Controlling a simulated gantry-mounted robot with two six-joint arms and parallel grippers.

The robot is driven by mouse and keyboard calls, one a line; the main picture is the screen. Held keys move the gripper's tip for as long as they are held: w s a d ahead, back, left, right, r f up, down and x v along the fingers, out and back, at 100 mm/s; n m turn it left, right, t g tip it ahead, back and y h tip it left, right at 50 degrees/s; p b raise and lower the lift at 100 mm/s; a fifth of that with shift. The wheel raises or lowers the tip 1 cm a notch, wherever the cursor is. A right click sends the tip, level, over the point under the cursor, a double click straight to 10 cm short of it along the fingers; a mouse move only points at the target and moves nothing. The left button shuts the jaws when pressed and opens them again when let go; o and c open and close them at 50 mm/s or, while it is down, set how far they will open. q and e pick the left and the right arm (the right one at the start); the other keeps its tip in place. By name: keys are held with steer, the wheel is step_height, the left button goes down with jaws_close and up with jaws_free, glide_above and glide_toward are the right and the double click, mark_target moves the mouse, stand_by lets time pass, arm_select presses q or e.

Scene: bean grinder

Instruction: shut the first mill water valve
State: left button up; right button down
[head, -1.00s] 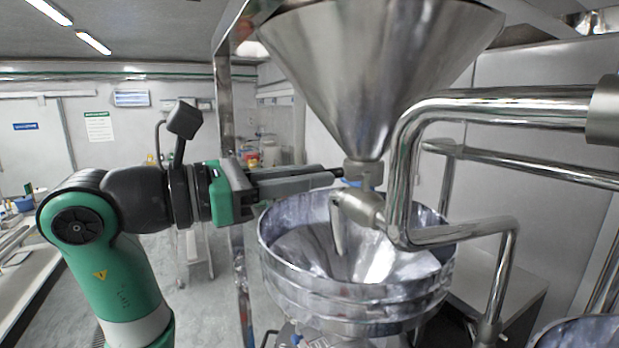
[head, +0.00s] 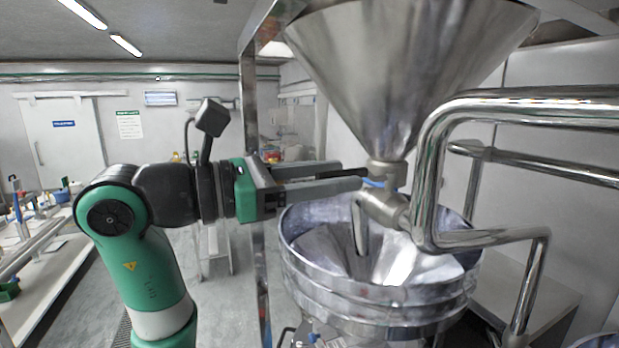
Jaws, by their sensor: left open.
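The water valve (head: 386,207) is a metal body at the end of a bent steel pipe, above the mill bowl (head: 345,300). A small blue part (head: 374,183), which looks like its handle, shows on top, partly hidden by my fingers. A metal spout or lever (head: 360,228) hangs down from the valve into the bowl. My left gripper (head: 361,178) is open, pointing right, with its fingertips at the blue part. I cannot tell whether they touch it or have it between them. My right gripper is not in view.
A large steel hopper (head: 405,70) hangs over the bowl, its outlet close above the fingertips. The bent pipe (head: 428,170) stands close to the right. A metal frame post (head: 250,110) rises behind my left wrist.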

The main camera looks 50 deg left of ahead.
arm_select(q)
steer(key=b+v, duration=0.3)
steer(key=v, duration=0.8)
steer(key=shift+s, duration=0.15)
